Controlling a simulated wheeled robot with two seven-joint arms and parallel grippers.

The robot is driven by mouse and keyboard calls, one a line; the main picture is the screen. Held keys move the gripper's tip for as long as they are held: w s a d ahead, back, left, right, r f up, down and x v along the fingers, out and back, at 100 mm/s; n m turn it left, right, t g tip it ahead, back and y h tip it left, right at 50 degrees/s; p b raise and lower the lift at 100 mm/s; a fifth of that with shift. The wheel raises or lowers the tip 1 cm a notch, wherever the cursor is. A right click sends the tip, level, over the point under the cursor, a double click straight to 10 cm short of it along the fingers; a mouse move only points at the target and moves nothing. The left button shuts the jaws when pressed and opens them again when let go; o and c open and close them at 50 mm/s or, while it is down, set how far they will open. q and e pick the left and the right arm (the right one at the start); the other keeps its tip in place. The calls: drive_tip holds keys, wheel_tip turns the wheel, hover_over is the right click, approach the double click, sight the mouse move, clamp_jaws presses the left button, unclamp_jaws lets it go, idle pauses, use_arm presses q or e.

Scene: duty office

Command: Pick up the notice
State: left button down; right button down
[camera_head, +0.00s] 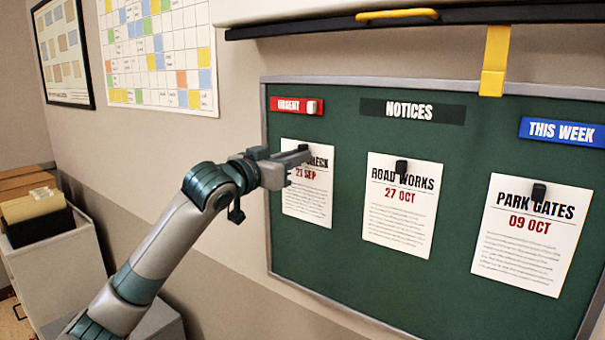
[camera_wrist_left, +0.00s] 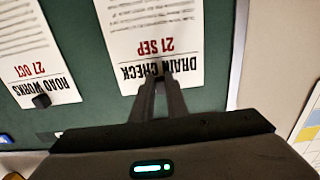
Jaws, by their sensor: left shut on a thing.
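Three white notices hang on a green notice board (camera_head: 345,255). The left one, the drain check notice dated 21 SEP (camera_head: 307,205), sits under the red URGENT label. The middle one is the road works notice (camera_head: 400,215), and the right one is the park gates notice (camera_head: 525,245); each has a black clip or magnet near its top. My left gripper (camera_head: 303,155) is at the top of the drain check notice, over part of its title. In the left wrist view its fingers (camera_wrist_left: 162,80) are shut at the title of the drain check notice (camera_wrist_left: 155,30). What exactly they grip is hidden. My right gripper is not in view.
A red URGENT label (camera_head: 297,106) with a white piece on it, a NOTICES label (camera_head: 412,111) and a blue THIS WEEK label (camera_head: 562,132) are on the board. A whiteboard edge (camera_head: 330,30) juts above. A cabinet (camera_head: 50,260) with a file box (camera_head: 35,215) stands at left.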

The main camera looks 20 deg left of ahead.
use_arm(q)
drive_tip(key=shift+s+r, duration=0.1)
drive_tip(key=shift+r, duration=0.05)
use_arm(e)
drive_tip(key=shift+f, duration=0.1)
